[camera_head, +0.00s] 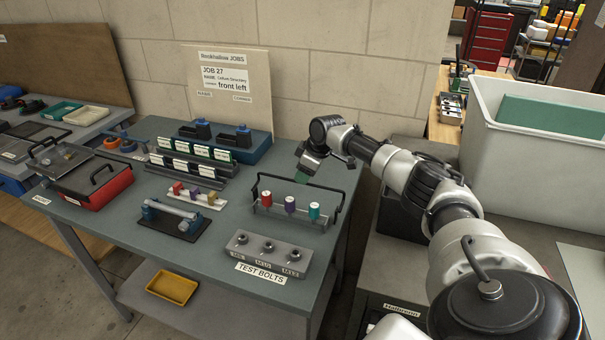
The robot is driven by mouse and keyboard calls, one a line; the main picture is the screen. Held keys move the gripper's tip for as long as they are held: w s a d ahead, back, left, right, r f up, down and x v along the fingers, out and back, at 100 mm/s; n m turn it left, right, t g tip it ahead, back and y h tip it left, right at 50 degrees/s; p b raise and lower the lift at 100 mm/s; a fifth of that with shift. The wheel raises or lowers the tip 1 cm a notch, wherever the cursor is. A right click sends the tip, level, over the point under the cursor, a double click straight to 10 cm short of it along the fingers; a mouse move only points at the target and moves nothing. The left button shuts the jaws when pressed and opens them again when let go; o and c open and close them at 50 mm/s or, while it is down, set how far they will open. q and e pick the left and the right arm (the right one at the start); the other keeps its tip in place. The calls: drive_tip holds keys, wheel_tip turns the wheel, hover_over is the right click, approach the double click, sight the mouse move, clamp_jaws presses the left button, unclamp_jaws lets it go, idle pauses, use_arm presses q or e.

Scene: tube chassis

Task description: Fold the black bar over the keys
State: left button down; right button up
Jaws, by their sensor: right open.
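A grey key rack (290,216) stands on the bench, with a red, a purple and a teal key tag (290,204) in a row. The thin black bar (325,188) is raised along the back of the row, behind and above the keys, with arms at both ends. A small green patch shows at the fingertips. My left gripper is not in view.
A grey TEST BOLTS block (268,252) stands in front of the rack. To the left are a white holder with coloured pieces (187,196), a black fixture (175,220) and a red box (92,182). A job board (228,85) stands behind. A large bin (540,155) is at right.

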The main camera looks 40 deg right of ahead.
drive_tip(key=shift+x, duration=1)
drive_tip(key=shift+c, duration=0.9)
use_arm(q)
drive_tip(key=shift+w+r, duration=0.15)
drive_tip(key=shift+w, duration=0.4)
use_arm(e)
drive_tip(key=shift+r, duration=0.2)
clamp_jaws()
